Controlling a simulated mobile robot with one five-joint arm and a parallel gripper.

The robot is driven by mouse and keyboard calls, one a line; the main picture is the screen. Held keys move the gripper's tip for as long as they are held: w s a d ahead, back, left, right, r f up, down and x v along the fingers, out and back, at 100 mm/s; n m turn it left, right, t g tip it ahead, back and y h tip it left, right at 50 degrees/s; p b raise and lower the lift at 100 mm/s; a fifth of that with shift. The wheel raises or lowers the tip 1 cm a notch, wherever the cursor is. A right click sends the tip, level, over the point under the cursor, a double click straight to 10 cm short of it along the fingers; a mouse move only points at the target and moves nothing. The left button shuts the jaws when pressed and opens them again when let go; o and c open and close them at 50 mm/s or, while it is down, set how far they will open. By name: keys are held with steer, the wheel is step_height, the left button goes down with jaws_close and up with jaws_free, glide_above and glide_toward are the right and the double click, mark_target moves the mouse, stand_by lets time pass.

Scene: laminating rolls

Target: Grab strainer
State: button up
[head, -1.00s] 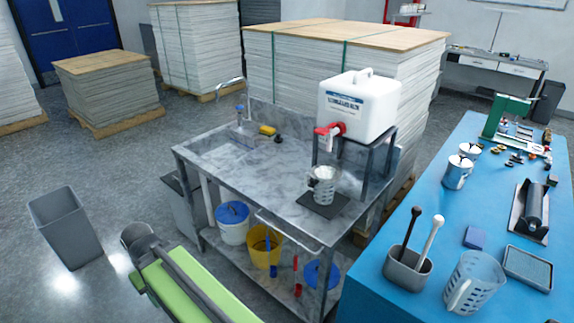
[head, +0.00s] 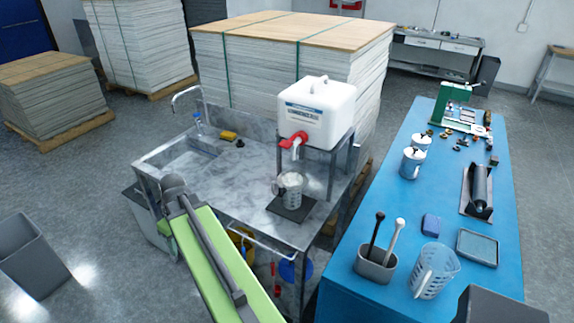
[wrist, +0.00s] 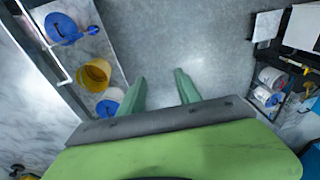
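A pale blue, see-through cup with slotted sides and a handle (head: 435,271) stands at the near end of the blue table; it looks like the strainer. A similar clear cup with a handle (head: 291,186) stands under the red tap on the marble-topped bench. I cannot tell from its sides whether that one is slotted. My gripper (wrist: 161,90) shows in the wrist view with its two green fingers apart and only grey floor between them. It is away from both cups, and neither is recognisable in the wrist view. My fingers are not visible in the head view.
The blue table (head: 395,215) holds a grey pot (head: 376,267) with two pestle-like tools beside the slotted cup, plus a blue block (head: 431,224) and a grey tray (head: 477,247). A white tank (head: 316,112) stands above the bench. A yellow bucket (wrist: 94,74) sits low at left.

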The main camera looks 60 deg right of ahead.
steer(key=s+d+r+t+p, duration=0.1)
steer(key=s+d+r+p, duration=0.2)
steer(key=d+r, duration=0.35)
steer(key=s+d+r+p, duration=0.3)
steer(key=d+r+p, duration=0.1)
steer(key=d, duration=0.6)
steer(key=t+h+p, duration=0.2)
steer(key=p, duration=0.6)
glide_toward(281, 189)
steer(key=b+x, duration=0.9)
steer(key=b, duration=0.7)
steer(key=shift+w+d+f+b, duration=0.15)
steer(key=shift+f+b, duration=0.15)
steer(key=shift+f, duration=0.05)
steer(key=shift+r, duration=0.2)
jaws_close()
